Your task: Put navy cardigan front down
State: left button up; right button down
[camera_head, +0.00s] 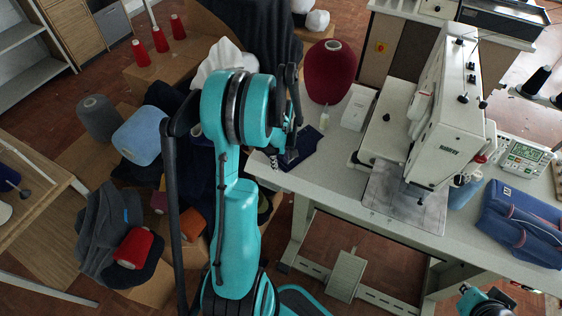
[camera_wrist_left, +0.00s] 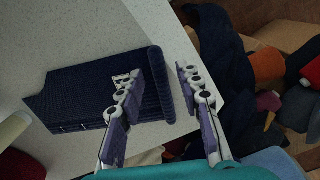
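The navy cardigan front (camera_wrist_left: 90,92), a dark ribbed knit piece with a thicker band along one edge, lies on the pale table near its edge. In the head view the navy cardigan front (camera_head: 305,147) is partly covered by my left arm. My left gripper (camera_wrist_left: 157,74) is open: one finger is over the knit and the other is beyond the banded edge, with a gap between them. In the head view my left gripper (camera_head: 291,152) is low over the piece. Part of my right arm shows at the bottom right; its fingers are not clear.
Yarn and garments crowd the left.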

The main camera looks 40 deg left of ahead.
pick_arm(q)
jog(key=shift+r, duration=0.25)
notch_tip(320, 180, up, 11)
jog(key=p, duration=0.4)
jog(key=s+d+r+m+t+y, duration=0.1)
jog(key=d+r+m+t, duration=0.1)
jog(key=d+r+m, duration=0.4)
jog(key=s+d+r+m+t, duration=0.15)
jog(key=d+r, duration=0.25)
jog(key=d, duration=0.4)
jog(key=s+d+r+m+t+h, duration=0.1)
jog(key=s+d+m+t, duration=0.2)
jog(key=d+m, duration=0.6)
jog(key=s+d, duration=0.2)
jog(key=shift+d+r+t, duration=0.35)
jog(key=shift+s+m, duration=0.1)
jog(key=shift+m, duration=0.15)
jog(key=shift+f, duration=0.35)
